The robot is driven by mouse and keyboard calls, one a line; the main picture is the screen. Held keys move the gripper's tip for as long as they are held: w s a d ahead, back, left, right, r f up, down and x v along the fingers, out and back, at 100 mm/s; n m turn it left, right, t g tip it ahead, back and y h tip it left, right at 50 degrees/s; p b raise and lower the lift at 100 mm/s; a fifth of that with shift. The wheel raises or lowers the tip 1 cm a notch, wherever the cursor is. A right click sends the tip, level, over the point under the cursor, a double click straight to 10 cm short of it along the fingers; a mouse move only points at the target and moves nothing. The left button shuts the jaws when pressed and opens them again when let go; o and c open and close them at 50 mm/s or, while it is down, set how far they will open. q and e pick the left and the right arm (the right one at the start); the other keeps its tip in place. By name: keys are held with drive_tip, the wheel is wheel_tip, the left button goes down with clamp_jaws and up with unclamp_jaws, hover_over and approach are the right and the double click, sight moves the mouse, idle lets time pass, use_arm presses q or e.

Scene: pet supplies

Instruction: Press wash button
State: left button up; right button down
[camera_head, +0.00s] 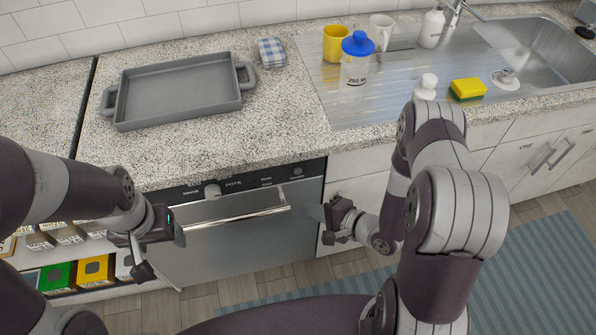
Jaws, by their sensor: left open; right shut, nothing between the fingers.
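The dishwasher (235,245) has a dark control panel (240,182) along its top edge, just under the counter. The panel carries a pale round knob (212,190), a label that seems to read POTS, other labels too small to read, and a small round button (297,171) near its right end. I cannot tell which control is marked wash. My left gripper (160,256) is open and empty, low in front of the dishwasher's left side. My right gripper (329,223) is shut and empty, just right of the dishwasher's front, below the panel's right end.
A metal handle (237,217) runs across the dishwasher door below the panel. On the counter are a grey tray (180,90), a folded checked cloth (271,52), a blue-lidded container (356,62), a yellow mug (336,43) and a sponge (467,89). Boxes (93,270) fill the lower left shelf.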

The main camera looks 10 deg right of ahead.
sight(298, 171)
drive_tip(key=w+b, duration=0.1)
drive_tip(key=w, duration=0.7)
drive_tip(key=shift+w+a, duration=0.1)
drive_tip(key=shift+w, duration=0.05)
idle(1.8)
drive_tip(key=shift+w, duration=0.35)
drive_tip(key=shift+w, duration=0.4)
idle(0.8)
drive_tip(key=shift+s, duration=0.1)
drive_tip(key=shift+s+p, duration=0.45)
drive_tip(key=shift+s, duration=0.3)
